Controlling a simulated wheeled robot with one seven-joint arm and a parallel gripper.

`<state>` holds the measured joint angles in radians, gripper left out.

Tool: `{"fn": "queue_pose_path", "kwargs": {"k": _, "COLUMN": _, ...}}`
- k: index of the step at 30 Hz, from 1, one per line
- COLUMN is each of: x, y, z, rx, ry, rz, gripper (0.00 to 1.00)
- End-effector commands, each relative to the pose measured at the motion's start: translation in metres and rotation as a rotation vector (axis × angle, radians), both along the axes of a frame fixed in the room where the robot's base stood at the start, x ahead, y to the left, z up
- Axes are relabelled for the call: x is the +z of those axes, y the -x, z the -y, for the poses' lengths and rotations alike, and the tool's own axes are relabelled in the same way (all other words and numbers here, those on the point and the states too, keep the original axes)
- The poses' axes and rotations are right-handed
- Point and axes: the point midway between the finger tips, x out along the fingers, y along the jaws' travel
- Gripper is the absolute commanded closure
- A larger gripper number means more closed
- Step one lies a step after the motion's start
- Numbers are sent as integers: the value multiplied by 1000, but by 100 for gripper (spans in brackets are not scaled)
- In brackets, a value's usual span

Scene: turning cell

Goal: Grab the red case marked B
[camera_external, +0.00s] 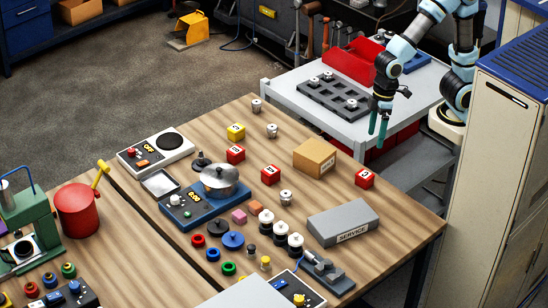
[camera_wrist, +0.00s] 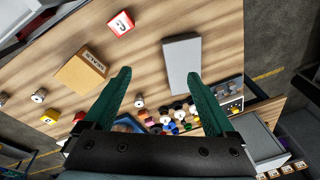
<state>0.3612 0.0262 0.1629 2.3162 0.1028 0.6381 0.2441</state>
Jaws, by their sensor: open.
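Three small red cases with white labels stand on the wooden table: one (camera_external: 235,154) beside the yellow case, one (camera_external: 270,174) near the middle, and one (camera_external: 365,179) right of the cardboard box. Their letters are too small to read surely in the external view. The right-hand case shows large in the wrist view (camera_wrist: 121,23), its mark turned and not clearly a B. Another red case (camera_wrist: 79,117) is partly hidden by my left finger. My gripper (camera_external: 378,130) is open and empty, high above the table's far right side; its green fingers spread in the wrist view (camera_wrist: 158,80).
A cardboard box (camera_external: 314,158) and a grey service box (camera_external: 343,222) flank the right-hand red case. A yellow case (camera_external: 236,131), small metal parts, a pot (camera_external: 220,180) and coloured knobs crowd the table. A grey cart (camera_external: 285,86) stands behind; a tall cabinet (camera_external: 500,170) stands right.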

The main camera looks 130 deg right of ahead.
Motion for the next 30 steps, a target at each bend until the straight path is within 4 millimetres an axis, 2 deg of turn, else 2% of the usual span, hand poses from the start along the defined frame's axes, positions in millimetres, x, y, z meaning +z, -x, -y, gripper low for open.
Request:
{"fn": "queue_pose_path", "kwargs": {"k": 1, "x": -9, "y": -11, "z": 7, "rx": -66, "ry": -23, "rz": 5, "gripper": 10}}
{"fn": "queue_pose_path", "kwargs": {"k": 5, "x": -23, "y": -44, "z": 28, "rx": -286, "ry": -107, "rz": 25, "gripper": 10}}
{"fn": "queue_pose_path", "kwargs": {"k": 11, "x": -46, "y": -109, "z": 86, "rx": -749, "ry": -338, "rz": 72, "gripper": 10}}
{"fn": "queue_pose_path", "kwargs": {"k": 14, "x": -51, "y": -137, "z": 124, "rx": -984, "ry": -483, "rz": 98, "gripper": 10}}
{"fn": "queue_pose_path", "kwargs": {"k": 18, "x": -49, "y": -165, "z": 192, "rx": -1307, "ry": -725, "rz": 135, "gripper": 10}}
{"fn": "queue_pose_path", "kwargs": {"k": 21, "x": -41, "y": -174, "z": 246, "rx": -1513, "ry": -912, "rz": 160, "gripper": 10}}
{"fn": "queue_pose_path", "kwargs": {"k": 23, "x": -34, "y": -175, "z": 275, "rx": -1610, "ry": -1015, "rz": 172, "gripper": 10}}
{"fn": "queue_pose_path", "kwargs": {"k": 27, "x": -18, "y": -168, "z": 334, "rx": -1779, "ry": -1218, "rz": 195, "gripper": 10}}
{"fn": "queue_pose_path", "kwargs": {"k": 30, "x": -7, "y": -159, "z": 370, "rx": -1866, "ry": -1348, "rz": 208, "gripper": 10}}
